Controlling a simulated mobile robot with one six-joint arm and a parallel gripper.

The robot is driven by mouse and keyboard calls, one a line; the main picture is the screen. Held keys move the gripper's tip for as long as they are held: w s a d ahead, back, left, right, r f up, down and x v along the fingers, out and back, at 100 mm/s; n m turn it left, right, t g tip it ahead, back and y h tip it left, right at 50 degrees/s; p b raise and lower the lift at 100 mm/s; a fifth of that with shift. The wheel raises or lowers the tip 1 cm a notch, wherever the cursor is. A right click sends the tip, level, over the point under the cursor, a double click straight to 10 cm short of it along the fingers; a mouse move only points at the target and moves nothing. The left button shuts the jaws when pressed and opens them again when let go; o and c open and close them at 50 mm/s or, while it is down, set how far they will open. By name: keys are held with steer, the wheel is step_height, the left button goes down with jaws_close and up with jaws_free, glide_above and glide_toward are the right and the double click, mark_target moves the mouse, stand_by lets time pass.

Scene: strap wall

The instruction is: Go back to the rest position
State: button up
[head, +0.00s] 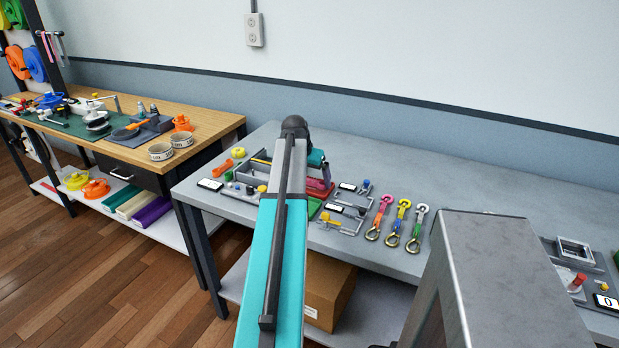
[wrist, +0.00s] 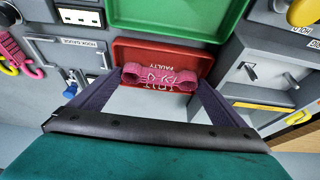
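My gripper (wrist: 158,82) is open in the wrist view, its two dark fingers spread wide. A pink strap piece (wrist: 158,77) with rounded ends lies in the red tray (wrist: 190,50) marked FAULTY, between and just beyond the fingertips. I cannot tell whether the fingers touch it. In the head view my arm reaches out over the grey bench (head: 480,180), and its forearm hides most of the gripper. The red tray (head: 322,195) shows only partly beside it.
A green tray (wrist: 175,15) adjoins the red one. Pink, yellow and green straps with hooks (head: 397,220) lie right of the arm. Small parts and gauges surround the trays. A wooden bench (head: 205,125) stands at left. The wall is behind.

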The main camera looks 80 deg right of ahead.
steer(key=shift+a+f, duration=0.3)
steer(key=shift+f, duration=0.4)
steer(key=shift+d+r+p, duration=0.25)
steer(key=shift+r+p, duration=0.6)
steer(key=shift+r, duration=0.15)
steer(key=shift+d+r+p, duration=0.1)
steer(key=shift+r+p, duration=1.2)
steer(key=shift+r, duration=0.85)
steer(key=shift+c, duration=0.4)
steer(key=c, duration=0.4)
steer(key=shift+r, duration=0.3)
steer(key=c, duration=0.3)
step_height(320, 180, up, 3)
steer(key=shift+r+p, duration=0.1)
steer(key=shift+p, duration=1.15)
steer(key=c, duration=1.5)
steer(key=shift+r+p, duration=0.65)
steer(key=shift+r, duration=0.45)
steer(key=shift+c, duration=0.6)
